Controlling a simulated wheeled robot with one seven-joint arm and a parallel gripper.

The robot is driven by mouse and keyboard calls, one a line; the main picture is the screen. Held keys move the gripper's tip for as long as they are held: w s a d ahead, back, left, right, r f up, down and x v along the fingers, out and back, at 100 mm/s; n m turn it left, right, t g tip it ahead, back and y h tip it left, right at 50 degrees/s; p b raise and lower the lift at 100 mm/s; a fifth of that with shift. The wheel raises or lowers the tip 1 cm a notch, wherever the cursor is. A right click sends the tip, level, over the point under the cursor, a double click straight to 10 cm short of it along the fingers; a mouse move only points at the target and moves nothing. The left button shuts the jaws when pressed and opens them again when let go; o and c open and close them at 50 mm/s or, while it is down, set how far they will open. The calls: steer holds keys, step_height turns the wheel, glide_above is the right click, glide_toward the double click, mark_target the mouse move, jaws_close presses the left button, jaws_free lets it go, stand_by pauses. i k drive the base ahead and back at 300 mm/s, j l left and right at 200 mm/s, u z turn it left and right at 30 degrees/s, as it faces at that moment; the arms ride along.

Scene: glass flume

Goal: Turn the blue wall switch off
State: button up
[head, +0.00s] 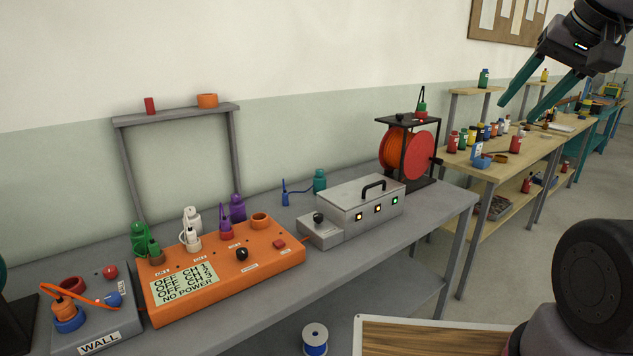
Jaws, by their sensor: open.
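The blue wall switch (113,299) is a small blue knob on the right side of a grey box (100,343) labelled WALL, at the lower left of the head view. Whether it is set on or off cannot be told. A red knob (110,272) sits behind it on the same box. An orange plug (64,306) with an orange cord stands in a blue ring at the box's left. My gripper (519,111) is at the upper right, open and empty, with teal fingers. It is high and far to the right of the switch.
An orange unit (225,283) showing "NO POWER" stands right of the WALL box, with coloured plugs on it. A grey metal box (355,209) and a red cable reel (418,157) are further right. A grey shelf frame (178,115) stands behind. Wooden benches hold bottles at right.

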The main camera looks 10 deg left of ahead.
mark_target(113, 299)
steer(key=u, duration=2.15)
